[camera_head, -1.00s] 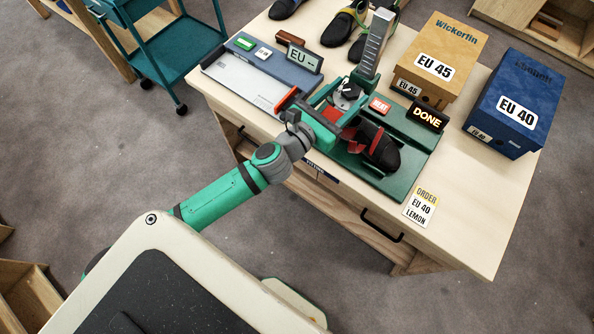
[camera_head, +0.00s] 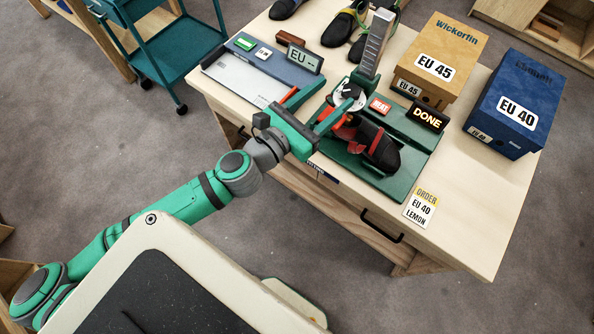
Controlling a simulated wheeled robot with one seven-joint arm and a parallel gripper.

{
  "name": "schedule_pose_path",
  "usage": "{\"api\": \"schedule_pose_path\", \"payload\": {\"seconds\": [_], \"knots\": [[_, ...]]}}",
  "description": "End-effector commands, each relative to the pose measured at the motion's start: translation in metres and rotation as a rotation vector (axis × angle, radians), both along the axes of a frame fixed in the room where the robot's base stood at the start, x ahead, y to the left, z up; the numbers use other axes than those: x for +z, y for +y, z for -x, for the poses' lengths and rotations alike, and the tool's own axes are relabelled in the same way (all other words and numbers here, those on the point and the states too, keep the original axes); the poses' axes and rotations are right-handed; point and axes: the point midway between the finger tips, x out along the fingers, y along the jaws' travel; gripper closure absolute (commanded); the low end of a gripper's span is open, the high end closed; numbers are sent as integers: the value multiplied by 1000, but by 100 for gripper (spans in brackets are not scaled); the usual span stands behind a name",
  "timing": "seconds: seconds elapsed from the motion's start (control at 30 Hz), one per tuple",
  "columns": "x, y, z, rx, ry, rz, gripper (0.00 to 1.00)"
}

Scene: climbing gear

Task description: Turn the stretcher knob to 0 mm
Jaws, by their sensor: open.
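The stretcher knob (camera_head: 347,91) is a dark knob with a pale mark on a silver dial, on the green stretcher stand (camera_head: 407,160). The dial's scale is too small to read. A black shoe with red straps (camera_head: 381,150) is on the stand, in front of the knob. My gripper (camera_head: 331,106) is open, with its green fingers reaching up and right from the lower left. Its fingertips are close to the dial's near left side. I cannot tell whether they touch it. Nothing shows between the fingers.
A red HEAT button (camera_head: 380,105) and a black DONE sign (camera_head: 427,117) sit right of the knob. A grey upright post (camera_head: 373,48) rises behind it. A measuring board (camera_head: 247,82) lies to the left. Shoe boxes (camera_head: 516,103) stand at right. The table's front right is clear except for an order card (camera_head: 421,207).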

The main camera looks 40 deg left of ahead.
Motion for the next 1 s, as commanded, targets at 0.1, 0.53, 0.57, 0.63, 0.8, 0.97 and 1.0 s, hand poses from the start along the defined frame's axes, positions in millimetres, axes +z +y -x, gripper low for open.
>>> {"api": "schedule_pose_path", "payload": {"seconds": [0.1,0.53,0.57,0.63,0.8,0.97,1.0], "knots": [[20,0,0,-2,0,-5,46],[-33,5,38,32,143,295,46],[-37,5,41,34,154,318,46],[-46,4,49,42,177,374,46],[-68,3,68,66,232,518,46],[-88,2,87,95,280,658,46],[-93,1,92,102,290,695,46]]}}
